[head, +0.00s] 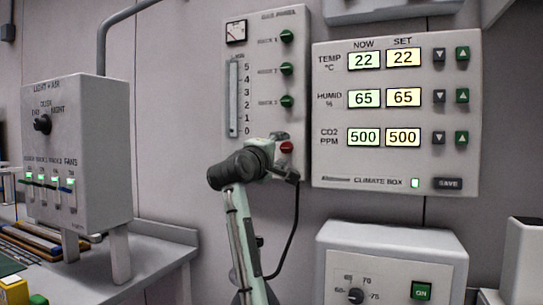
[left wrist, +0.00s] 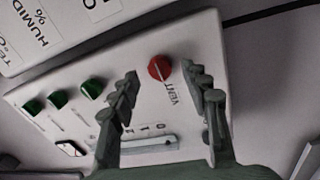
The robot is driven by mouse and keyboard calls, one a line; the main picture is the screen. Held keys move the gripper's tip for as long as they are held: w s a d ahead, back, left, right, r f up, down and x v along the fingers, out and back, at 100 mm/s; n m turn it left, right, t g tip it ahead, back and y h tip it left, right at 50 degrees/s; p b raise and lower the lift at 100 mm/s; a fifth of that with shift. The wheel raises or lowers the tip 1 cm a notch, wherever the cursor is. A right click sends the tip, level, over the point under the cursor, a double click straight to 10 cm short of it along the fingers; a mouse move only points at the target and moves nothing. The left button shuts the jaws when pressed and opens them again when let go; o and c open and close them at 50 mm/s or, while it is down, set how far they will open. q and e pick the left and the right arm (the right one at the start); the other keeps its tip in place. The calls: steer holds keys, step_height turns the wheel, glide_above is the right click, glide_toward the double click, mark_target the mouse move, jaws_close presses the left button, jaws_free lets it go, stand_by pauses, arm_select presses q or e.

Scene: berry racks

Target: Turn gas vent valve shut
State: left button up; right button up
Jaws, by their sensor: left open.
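The gas vent valve is a red round knob (head: 287,147) at the bottom of the gas panel (head: 262,25). In the left wrist view the red knob (left wrist: 160,68) has a pale line across it and the word VENT beside it. My left gripper (head: 277,142) is at the panel's lower end, by the red knob, and hides part of the panel there. In the left wrist view my left gripper (left wrist: 163,84) is open, with one finger on each side of the knob and visible gaps. I cannot tell whether the fingertips reach its depth. My right gripper is not in view.
Several green knobs (head: 287,69) and a scale tube (head: 233,98) are above on the panel. The climate box (head: 330,178) is close on the right. A white control box (head: 398,240) stands below right. The light box (head: 100,150) is at left.

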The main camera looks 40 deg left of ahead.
arm_select(q)
steer(key=v, duration=1)
steer(key=shift+f, duration=0.1)
